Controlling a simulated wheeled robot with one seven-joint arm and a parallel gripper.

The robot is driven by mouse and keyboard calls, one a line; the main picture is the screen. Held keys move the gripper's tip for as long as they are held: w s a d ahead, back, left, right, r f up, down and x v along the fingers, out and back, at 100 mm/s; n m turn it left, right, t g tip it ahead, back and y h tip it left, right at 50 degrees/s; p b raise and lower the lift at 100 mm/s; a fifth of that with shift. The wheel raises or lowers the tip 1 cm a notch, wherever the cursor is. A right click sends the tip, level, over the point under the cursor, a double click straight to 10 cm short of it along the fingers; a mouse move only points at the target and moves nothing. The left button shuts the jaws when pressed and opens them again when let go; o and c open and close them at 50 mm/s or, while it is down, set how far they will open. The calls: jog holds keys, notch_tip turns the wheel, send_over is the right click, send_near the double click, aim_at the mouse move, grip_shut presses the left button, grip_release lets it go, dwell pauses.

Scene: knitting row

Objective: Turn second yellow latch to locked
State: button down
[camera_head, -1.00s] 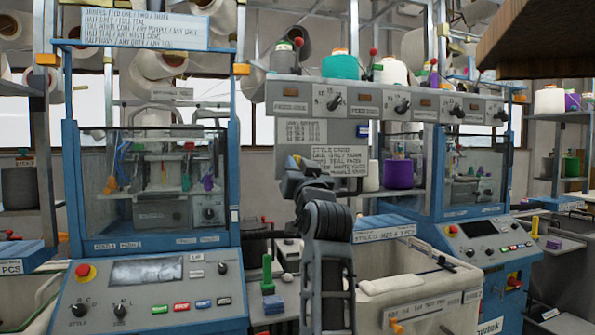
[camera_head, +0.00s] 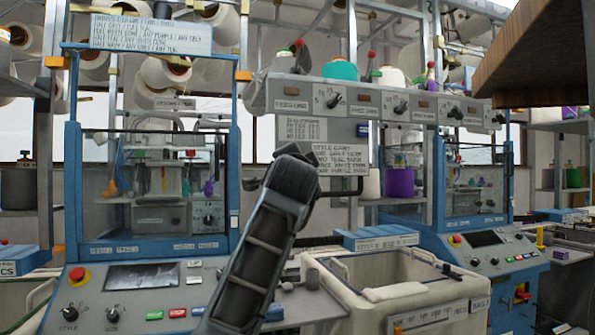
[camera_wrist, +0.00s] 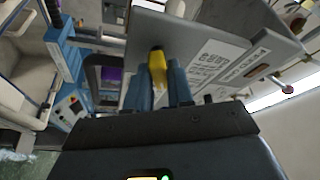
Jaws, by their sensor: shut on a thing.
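A yellow latch (camera_wrist: 157,62) shows in the wrist view, at the edge of a grey panel with printed sheets. My gripper (camera_wrist: 161,82) has its two blue fingers on either side of it and is shut on it. Whether the latch is turned to locked is not clear from its visible end. In the head view, the grey panel with its printed sheets (camera_head: 340,158) is behind my raised arm. My arm hides the fingers and the held latch there.
A blue-framed knitting machine (camera_head: 150,245) stands at the left and another (camera_head: 478,228) at the right. A pale bin (camera_head: 395,272) stands low in front, right of my arm. A shelf rail with knobs (camera_head: 385,101) runs above. A brown wooden slab (camera_head: 535,60) juts in at the upper right.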

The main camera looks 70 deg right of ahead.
jog(key=m, duration=0.3)
jog(key=m+g+y, duration=0.1)
jog(key=m, duration=0.1)
jog(key=shift+m+g+y+b, duration=0.3)
jog(key=shift+m, duration=0.1)
dwell(0.3)
jog(key=c, duration=1.1)
grip_release()
jog(key=shift+o, duration=0.2)
jog(key=shift+a, duration=0.1)
jog(key=b+v, duration=0.1)
jog(key=v, duration=0.6)
jog(key=shift+a, duration=0.25)
jog(key=shift+s+r, duration=0.1)
jog(key=shift+a, duration=0.1)
